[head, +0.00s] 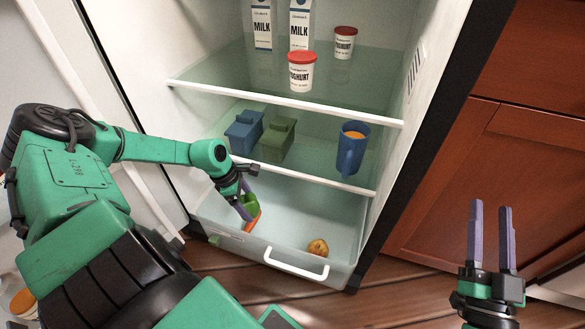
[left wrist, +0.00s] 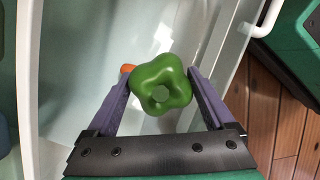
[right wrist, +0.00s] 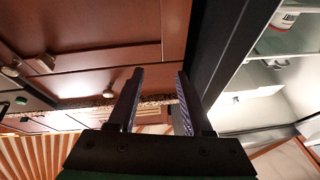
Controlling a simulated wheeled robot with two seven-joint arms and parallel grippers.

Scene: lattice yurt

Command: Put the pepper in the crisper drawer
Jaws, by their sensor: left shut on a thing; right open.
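The green pepper (head: 251,201) is held between the fingers of my left gripper (head: 246,205), at the left part of the crisper drawer (head: 337,270). In the left wrist view the pepper (left wrist: 160,84) sits between both fingers, with pale drawer surface below it. The clear drawer is pulled out at the bottom of the fridge, with a white handle (head: 297,265) in front. I cannot tell whether the pepper touches the drawer floor. My right gripper (head: 490,207) is open and empty, out to the right by the wooden cabinets.
An orange item (head: 253,220), perhaps a carrot, lies beside the pepper. A yellowish-brown round item (head: 318,247) lies in the drawer's right front. The shelf above holds blue (head: 244,132) and green (head: 278,140) containers and a blue mug (head: 351,150). The drawer's middle is clear.

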